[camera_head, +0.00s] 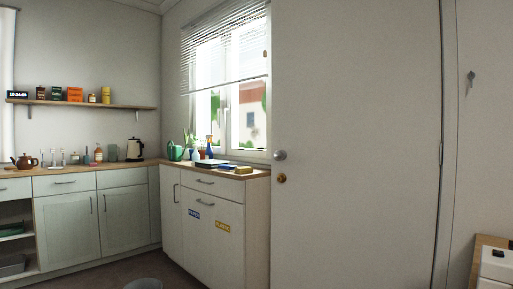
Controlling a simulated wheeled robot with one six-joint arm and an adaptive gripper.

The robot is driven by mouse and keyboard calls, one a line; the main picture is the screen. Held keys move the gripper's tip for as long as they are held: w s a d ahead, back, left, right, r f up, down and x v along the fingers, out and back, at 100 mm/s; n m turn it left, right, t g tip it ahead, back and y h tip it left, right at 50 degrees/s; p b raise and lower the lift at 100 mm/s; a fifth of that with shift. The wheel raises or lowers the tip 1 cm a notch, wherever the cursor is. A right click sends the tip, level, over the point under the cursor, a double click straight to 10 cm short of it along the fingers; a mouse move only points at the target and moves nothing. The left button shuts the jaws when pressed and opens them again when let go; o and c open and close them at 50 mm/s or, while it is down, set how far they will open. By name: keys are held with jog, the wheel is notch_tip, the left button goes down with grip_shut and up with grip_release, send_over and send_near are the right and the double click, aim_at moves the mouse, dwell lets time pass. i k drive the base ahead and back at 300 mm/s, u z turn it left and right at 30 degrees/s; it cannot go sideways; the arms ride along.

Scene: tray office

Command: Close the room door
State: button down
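The room door (360,130) is a plain pale panel that fills the right half of the head view. Its hinge edge runs upright on the right, next to the wall. A round silver knob (280,155) and a brass lock (282,178) sit near its left edge. The door stands swung into the room, in front of part of the counter and window. The door frame opening is not visible. My gripper does not show in this view.
Pale cabinets (125,215) with a wooden counter line the back wall and corner. A window (230,100) is left of the door. A bin (143,284) stands on the floor at the bottom. A wooden-topped unit (480,250) is at the lower right.

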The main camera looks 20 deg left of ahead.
aim_at(357, 147)
jog(key=u, duration=3.05)
jog(key=i, duration=2)
jog(key=z, duration=1.35)
jog(key=i, duration=1.65)
jog(key=z, duration=2.65)
jog(key=i, duration=0.7)
jog(key=u, duration=0.05)
